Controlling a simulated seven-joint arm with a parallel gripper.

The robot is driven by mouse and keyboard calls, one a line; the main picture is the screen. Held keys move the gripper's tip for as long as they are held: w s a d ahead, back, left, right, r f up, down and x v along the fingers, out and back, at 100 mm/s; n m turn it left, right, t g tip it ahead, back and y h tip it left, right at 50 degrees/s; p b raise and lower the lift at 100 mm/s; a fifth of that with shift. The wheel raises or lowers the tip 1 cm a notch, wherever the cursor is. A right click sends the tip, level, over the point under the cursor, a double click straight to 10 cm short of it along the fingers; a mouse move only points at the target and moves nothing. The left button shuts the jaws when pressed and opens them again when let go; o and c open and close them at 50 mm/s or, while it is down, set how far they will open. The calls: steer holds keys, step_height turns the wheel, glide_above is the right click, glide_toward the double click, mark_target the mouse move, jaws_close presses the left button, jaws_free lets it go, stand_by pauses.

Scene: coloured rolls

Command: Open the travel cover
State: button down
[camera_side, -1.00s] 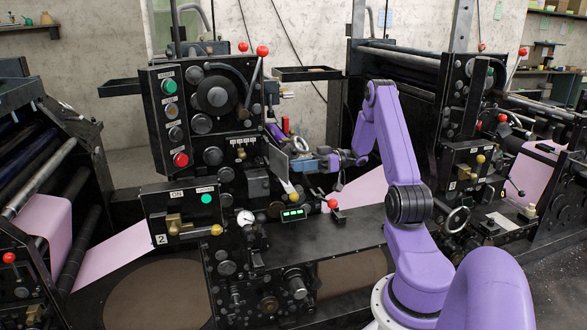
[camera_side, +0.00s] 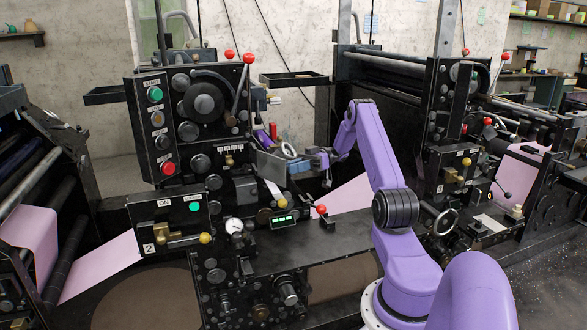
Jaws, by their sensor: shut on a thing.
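The travel cover appears to be the grey plate (camera_side: 270,165) on the front of the middle press unit, right of the dials. It stands swung out at an angle, with a pale strip (camera_side: 273,189) at its lower edge. My gripper (camera_side: 290,164) reaches in from the right and is shut at the plate's right edge. The fingertips are small and partly hidden, so the exact contact cannot be made out.
Pink paper (camera_side: 343,197) runs behind my arm. The black deck (camera_side: 330,240) in front is mostly clear.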

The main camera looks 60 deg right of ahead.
steer(key=shift+w+a+r, duration=0.1)
steer(key=shift+w+a, duration=0.1)
steer(key=shift+w, duration=0.5)
steer(key=c, duration=0.9)
jaws_free()
steer(key=shift+w, duration=0.1)
steer(key=shift+d, duration=0.1)
steer(key=shift+s, duration=0.25)
step_height(320, 180, up, 7)
steer(key=s+d, duration=0.1)
steer(key=d, duration=0.1)
steer(key=shift+s+d, duration=0.15)
steer(key=shift+d, duration=0.15)
steer(key=shift+t, duration=0.3)
